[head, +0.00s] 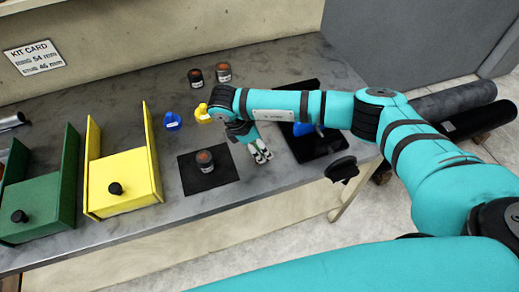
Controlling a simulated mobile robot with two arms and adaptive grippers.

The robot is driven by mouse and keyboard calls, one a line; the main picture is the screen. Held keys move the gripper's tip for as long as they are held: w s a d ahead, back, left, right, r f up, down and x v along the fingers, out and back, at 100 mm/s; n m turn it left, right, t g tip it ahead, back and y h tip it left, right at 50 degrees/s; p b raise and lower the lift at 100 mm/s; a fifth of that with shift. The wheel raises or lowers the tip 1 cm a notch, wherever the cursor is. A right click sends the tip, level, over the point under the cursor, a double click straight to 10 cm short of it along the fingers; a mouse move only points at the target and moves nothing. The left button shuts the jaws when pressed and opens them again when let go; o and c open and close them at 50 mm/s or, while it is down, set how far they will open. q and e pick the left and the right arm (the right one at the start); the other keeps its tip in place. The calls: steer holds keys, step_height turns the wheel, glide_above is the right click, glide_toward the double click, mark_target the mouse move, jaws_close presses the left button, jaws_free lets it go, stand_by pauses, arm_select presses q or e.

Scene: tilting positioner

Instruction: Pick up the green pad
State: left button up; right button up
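I cannot make out a separate green pad. The only green thing in the head view is a green box-like piece (40,205) at the far left of the table, with a raised side wall and a black knob (19,216) on its front part. My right gripper (261,153) points down over the table, well to the right of the green piece, beside a dark square mat. Its two pale fingertips show close together with nothing seen between them. How far apart they are is unclear from this angle. My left gripper is not in view.
A yellow box-like piece (124,182) stands beside the green one. A can sits on the dark mat (225,167); two more cans (209,75) stand behind. Blue (173,121) and yellow (202,113) small parts lie nearby. A black tray (318,146) is partly behind my arm.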

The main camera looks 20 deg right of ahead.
steer(key=c, duration=1)
steer(key=shift+r, duration=0.1)
steer(key=shift+r+b, duration=0.45)
step_height(320, 180, up, 2)
steer(key=shift+w+r+b, duration=0.1)
steer(key=shift+b, duration=0.55)
steer(key=s+a+b, duration=0.1)
steer(key=s+a, duration=0.2)
steer(key=s+a+r, duration=0.1)
steer(key=s+a, duration=0.2)
steer(key=s+a+b, duration=0.1)
steer(key=s+a, duration=0.1)
steer(key=s, duration=0.1)
steer(key=shift+a+r+b, duration=0.15)
steer(key=shift+a+b, duration=0.15)
steer(key=shift+a, duration=0.1)
steer(key=s+a+p, duration=0.1)
steer(key=p, duration=0.1)
steer(key=s+a+p, duration=0.1)
steer(key=p, duration=0.2)
steer(key=shift+s+a+r, duration=0.25)
steer(key=shift+s, duration=0.05)
